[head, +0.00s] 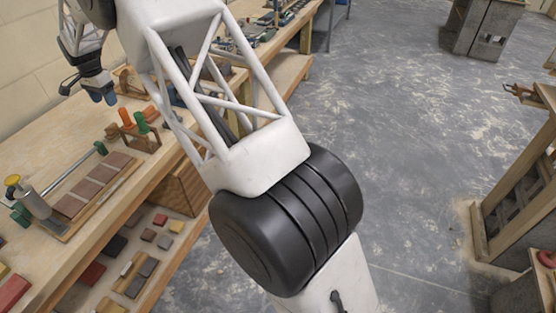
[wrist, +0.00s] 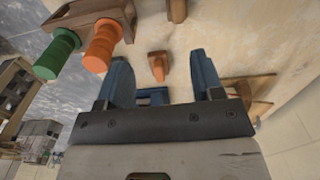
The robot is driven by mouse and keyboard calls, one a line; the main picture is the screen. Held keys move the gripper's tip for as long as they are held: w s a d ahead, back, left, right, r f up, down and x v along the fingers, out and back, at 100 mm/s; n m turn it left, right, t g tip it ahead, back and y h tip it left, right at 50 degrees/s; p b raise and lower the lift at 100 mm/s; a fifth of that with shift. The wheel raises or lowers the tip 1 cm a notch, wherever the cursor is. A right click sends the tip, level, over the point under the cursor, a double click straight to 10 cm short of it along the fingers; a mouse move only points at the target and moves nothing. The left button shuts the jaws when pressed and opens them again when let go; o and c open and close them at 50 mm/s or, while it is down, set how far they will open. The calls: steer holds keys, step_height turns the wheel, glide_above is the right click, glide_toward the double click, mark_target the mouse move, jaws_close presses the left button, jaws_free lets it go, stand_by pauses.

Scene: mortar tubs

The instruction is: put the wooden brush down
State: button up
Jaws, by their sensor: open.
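My gripper (head: 98,97) is at the back left in the head view, pointing down over the wooden workbench (head: 60,140). In the wrist view its two blue fingers (wrist: 160,72) are spread apart, with nothing seen clamped between them. A small orange-brown wooden piece (wrist: 158,66), possibly the wooden brush, lies on the bench beyond the gap. It seems to match a small brown piece (head: 113,131) in the head view. I cannot tell for certain that it is the brush. A blue bit (wrist: 152,96) shows between the fingers, partly hidden by the gripper body.
A wooden rack with orange and green handles (head: 140,132) stands near the gripper; it also shows in the wrist view (wrist: 95,22). A tile tray (head: 92,190) and a yellow-capped tool (head: 30,195) lie nearer. Bare bench lies left of the rack.

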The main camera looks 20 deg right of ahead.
steer(key=s+d+r+n, duration=0.1)
steer(key=s+d+r, duration=0.5)
steer(key=s+d, duration=0.25)
steer(key=s+d+r+n+t, duration=0.1)
steer(key=s+d+r+n, duration=0.1)
steer(key=s+d+r, duration=0.5)
steer(key=s+d+r+n, duration=0.1)
steer(key=s+d+r, duration=0.3)
steer(key=s+d, duration=0.7)
steer(key=s+d+f+n, duration=0.1)
steer(key=s+d+f, duration=0.1)
steer(key=s, duration=1)
steer(key=s+d+f+n+t, duration=0.1)
steer(key=s+d, duration=0.4)
steer(key=s, duration=0.6)
steer(key=s+d+f+n, duration=0.2)
steer(key=s+d+f, duration=0.1)
steer(key=s, duration=0.9)
steer(key=shift+s+d, duration=0.3)
steer(key=shift+d, duration=0.35)
steer(key=shift+o, duration=0.5)
steer(key=shift+w, duration=0.15)
